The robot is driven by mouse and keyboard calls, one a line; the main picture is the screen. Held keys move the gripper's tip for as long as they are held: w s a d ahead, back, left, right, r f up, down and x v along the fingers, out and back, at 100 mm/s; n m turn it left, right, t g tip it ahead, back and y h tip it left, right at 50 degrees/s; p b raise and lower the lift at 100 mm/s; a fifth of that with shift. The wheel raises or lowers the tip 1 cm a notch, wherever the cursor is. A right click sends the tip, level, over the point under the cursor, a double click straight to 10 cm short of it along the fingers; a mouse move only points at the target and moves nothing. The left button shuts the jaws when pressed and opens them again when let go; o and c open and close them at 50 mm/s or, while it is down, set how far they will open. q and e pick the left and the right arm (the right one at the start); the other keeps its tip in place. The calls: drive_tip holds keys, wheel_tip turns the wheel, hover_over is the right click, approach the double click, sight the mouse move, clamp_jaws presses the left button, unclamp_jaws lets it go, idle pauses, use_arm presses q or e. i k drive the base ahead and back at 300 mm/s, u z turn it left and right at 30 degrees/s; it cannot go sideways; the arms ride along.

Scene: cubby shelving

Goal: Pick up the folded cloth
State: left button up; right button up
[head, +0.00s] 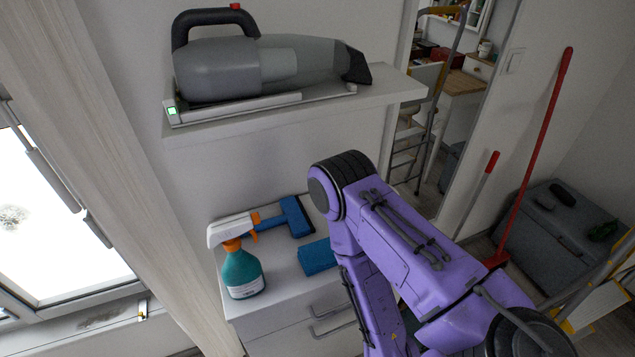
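A blue folded cloth (317,257) lies flat on top of the white drawer cabinet (283,268). Its right side is hidden behind my purple arm, which comes in from the lower right and bends in front of the cabinet. Neither of my grippers shows in the head view, so I cannot see where they are relative to the cloth.
A teal spray bottle (243,271) with an orange and white head stands left of the cloth. A blue-headed tool (294,215) lies behind it. A grey handheld vacuum (265,68) rests on a wall shelf (395,88) above. A window (55,230) is at left.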

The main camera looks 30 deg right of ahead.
sight(316, 257)
drive_tip(key=z, duration=0.2)
drive_tip(key=k, duration=0.85)
drive_tip(key=u, duration=0.3)
drive_tip(key=i, duration=0.5)
drive_tip(key=z, duration=0.05)
